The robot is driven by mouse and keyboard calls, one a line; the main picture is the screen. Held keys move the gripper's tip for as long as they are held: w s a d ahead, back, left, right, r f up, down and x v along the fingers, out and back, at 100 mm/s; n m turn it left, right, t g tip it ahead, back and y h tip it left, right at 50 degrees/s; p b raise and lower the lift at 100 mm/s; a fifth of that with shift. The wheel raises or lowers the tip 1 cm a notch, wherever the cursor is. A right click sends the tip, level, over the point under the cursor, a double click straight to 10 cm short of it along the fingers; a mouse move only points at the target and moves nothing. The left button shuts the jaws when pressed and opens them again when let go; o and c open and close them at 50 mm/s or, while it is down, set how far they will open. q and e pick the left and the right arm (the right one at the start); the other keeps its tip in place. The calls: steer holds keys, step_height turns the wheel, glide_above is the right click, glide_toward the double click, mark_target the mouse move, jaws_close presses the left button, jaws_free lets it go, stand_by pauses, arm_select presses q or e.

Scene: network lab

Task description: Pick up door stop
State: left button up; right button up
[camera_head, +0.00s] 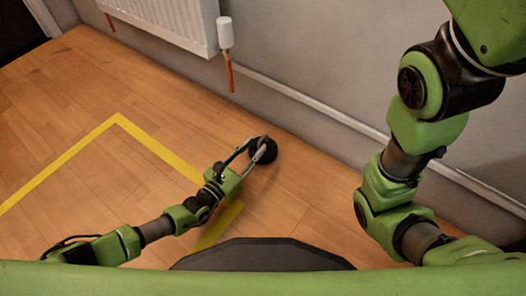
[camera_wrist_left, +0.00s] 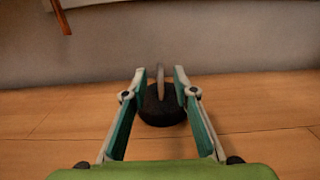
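The door stop (camera_head: 269,150) is a round black piece on the wooden floor near the wall. In the left wrist view the door stop (camera_wrist_left: 163,110) shows a thin upright grey-brown handle on top. My left gripper (camera_head: 257,146) reaches it from the lower left. In the left wrist view the two fingers of my left gripper (camera_wrist_left: 159,75) are apart, one on each side of the handle, with gaps visible between the fingers and the handle. My right arm stands at the right of the head view, and its gripper is out of view.
A white radiator (camera_head: 170,18) with a valve and copper pipe (camera_head: 230,75) is at the top. Yellow tape (camera_head: 155,147) marks the otherwise clear floor at the left.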

mark_target(263, 137)
arm_select(q)
steer(key=b+x, duration=0.2)
steer(key=x, duration=0.1)
steer(key=b+x, duration=0.1)
steer(key=x, duration=0.1)
steer(key=shift+f, duration=0.25)
steer(key=shift+w+d+r, duration=0.1)
steer(key=shift+w+r, duration=0.05)
steer(key=shift+w, duration=0.05)
jaws_close()
steer(key=shift+r, duration=0.2)
